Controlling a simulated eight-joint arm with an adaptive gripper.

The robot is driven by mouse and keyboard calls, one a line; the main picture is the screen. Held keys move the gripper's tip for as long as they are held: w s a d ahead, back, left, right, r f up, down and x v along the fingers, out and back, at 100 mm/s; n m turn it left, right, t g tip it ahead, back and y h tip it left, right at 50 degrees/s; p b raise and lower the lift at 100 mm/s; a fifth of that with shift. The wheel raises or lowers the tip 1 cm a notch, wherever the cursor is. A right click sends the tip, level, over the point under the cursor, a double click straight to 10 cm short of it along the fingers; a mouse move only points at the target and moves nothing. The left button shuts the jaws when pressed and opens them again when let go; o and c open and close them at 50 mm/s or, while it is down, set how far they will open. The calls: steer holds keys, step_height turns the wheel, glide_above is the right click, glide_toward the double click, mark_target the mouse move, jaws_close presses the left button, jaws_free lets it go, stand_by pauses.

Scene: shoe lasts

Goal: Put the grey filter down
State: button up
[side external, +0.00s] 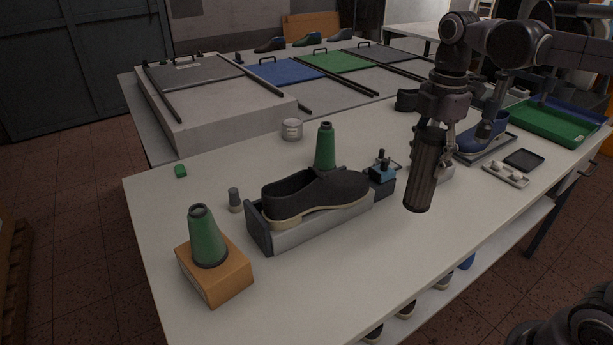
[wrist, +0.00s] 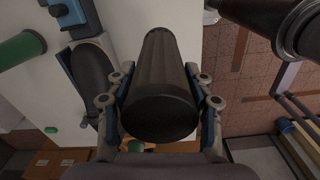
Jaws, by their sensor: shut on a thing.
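The grey filter is a dark, ribbed cylinder (side external: 425,172), upright in the side external view near the front edge of the white table. My gripper (side external: 436,140) is shut on it from above, and I cannot tell whether its lower end touches the table. In the wrist view the filter (wrist: 160,85) fills the middle, with one finger of my gripper (wrist: 158,95) along each side. The filter hides part of the table behind it.
A black shoe (side external: 318,192) sits in a grey holder left of the filter. Green cones stand behind it and on an orange block (side external: 214,272). A blue shoe (side external: 482,137) and green tray (side external: 548,122) are at right. The front middle tabletop is clear.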

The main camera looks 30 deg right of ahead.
mark_target(415, 199)
steer(key=s+d+m, duration=0.1)
steer(key=s+d, duration=0.5)
steer(key=d, duration=0.3)
steer(key=w+a+f, duration=0.2)
steer(key=a, duration=0.1)
steer(key=w+a+f, duration=0.4)
steer(key=a+f, duration=0.1)
steer(key=shift+w+a, duration=0.35)
steer(key=shift+w+a+f, duration=0.1)
steer(key=shift+f, duration=2)
steer(key=o, duration=1.4)
steer(key=shift+f, duration=0.15)
step_height(415, 199, up, 12)
steer(key=shift+r, duration=0.2)
